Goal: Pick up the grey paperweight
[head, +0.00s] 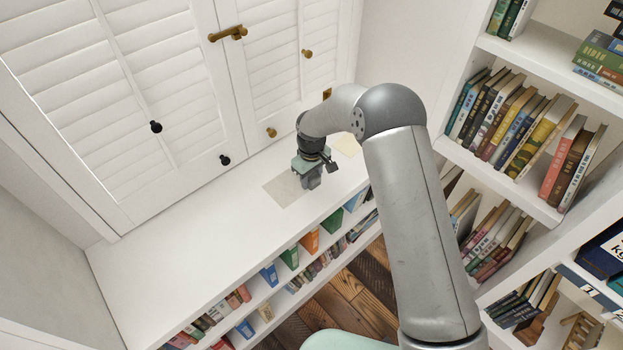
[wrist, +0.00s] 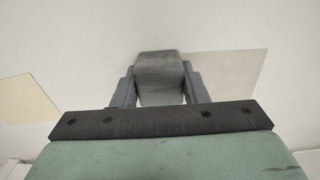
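The grey paperweight (wrist: 160,72) is a small block in the middle of the wrist view. My gripper (wrist: 159,85) has one finger against each side of it, with no clear gap, so it looks shut on the block. In the head view my gripper (head: 312,182) points down over the long white shelf top, beside a beige sheet. There the paperweight is hard to tell apart from the grey fingers. I cannot tell whether it touches the shelf top.
The beige sheet (head: 284,190) and a pale yellow sheet (head: 347,144) lie flat on the white shelf top (head: 190,245). White louvred shutters (head: 120,100) with knobs stand behind. A bookcase (head: 500,165) full of books is on the right. The shelf top is clear at left.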

